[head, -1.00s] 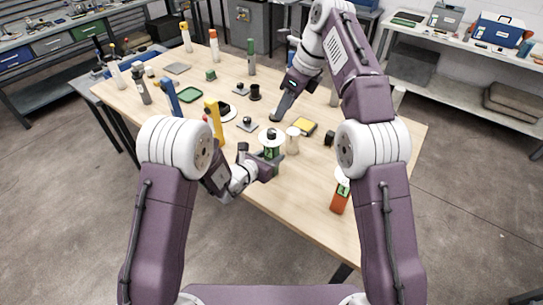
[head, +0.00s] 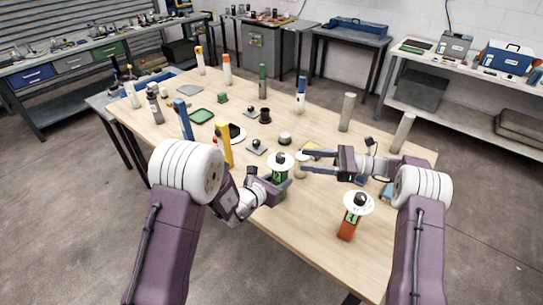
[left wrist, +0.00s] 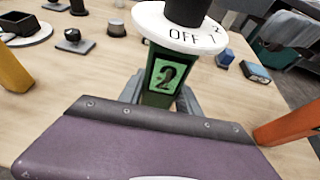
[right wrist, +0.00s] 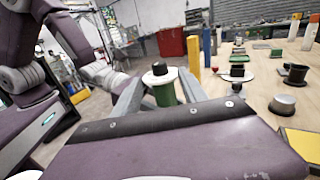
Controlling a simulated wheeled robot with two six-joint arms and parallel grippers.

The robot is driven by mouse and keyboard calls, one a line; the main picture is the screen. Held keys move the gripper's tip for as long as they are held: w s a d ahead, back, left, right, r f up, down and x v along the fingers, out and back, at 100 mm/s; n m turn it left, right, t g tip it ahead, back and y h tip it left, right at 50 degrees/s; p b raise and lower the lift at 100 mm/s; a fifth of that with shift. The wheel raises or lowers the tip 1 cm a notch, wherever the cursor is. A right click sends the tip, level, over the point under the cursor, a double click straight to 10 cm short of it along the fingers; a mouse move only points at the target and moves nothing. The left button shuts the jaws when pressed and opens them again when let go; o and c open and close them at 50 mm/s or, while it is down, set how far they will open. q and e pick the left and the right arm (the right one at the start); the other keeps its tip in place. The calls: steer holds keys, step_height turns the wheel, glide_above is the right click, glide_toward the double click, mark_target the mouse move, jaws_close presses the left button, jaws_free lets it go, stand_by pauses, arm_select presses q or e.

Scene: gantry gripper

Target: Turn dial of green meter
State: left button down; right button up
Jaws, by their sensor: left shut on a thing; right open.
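The green meter (head: 279,182) stands upright near the table's front edge, with a white dial plate (head: 280,160) and a black knob (head: 281,157) on top. My left gripper (head: 279,187) is shut on the meter's body below the plate. My right gripper (head: 307,162) is open and empty just right of the plate, pointing at it. In the right wrist view the knob (right wrist: 159,68) appears between its fingers, beyond the tips.
An orange meter (head: 347,227) with a similar dial stands at the front right. A yellow post (head: 224,145) is left of the green meter. A silver knob (head: 285,138) and a small base with a black knob (head: 256,146) lie behind. Several posts stand further back.

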mark_target(272, 159)
steer(key=a, duration=0.8)
steer(key=w+a, duration=0.1)
steer(key=a, duration=0.3)
steer(key=shift+d, duration=0.1)
jaws_close()
steer(key=shift+w+r+m+t, duration=0.1)
steer(key=shift+w+m+t, duration=0.1)
steer(key=shift+m+t, duration=0.5)
steer(key=shift+t, duration=0.4)
